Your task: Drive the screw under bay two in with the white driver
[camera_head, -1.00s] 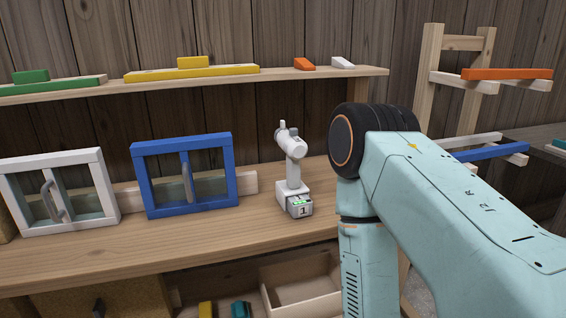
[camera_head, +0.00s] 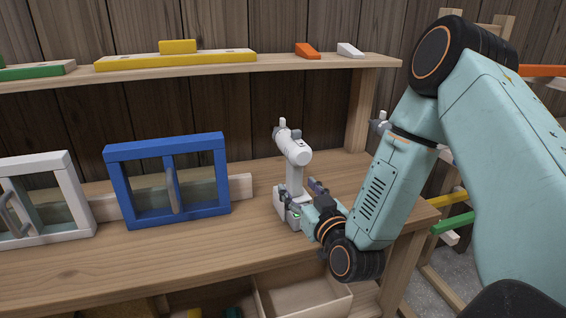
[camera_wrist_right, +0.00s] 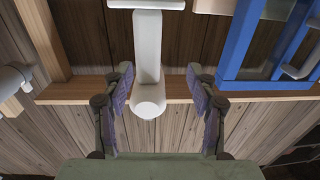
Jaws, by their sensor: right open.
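The white driver (camera_head: 295,150) stands upright on the wooden bench, to the right of the blue frame. It also shows in the right wrist view (camera_wrist_right: 148,80), with its handle between the two fingers. My right gripper (camera_head: 301,190) is at the lower part of the driver, with its fingers apart on either side of the handle. In the right wrist view the open fingers (camera_wrist_right: 162,85) show gaps to the handle, so it is not gripped. I cannot make out the screw or bay two. My left gripper is not in view.
A blue frame (camera_head: 165,147) and a white frame (camera_head: 72,190) stand to the left on the bench (camera_head: 130,262). A shelf (camera_head: 290,63) above carries yellow, orange and white pieces. An open box (camera_head: 300,298) is below. The bench front beside the driver is clear.

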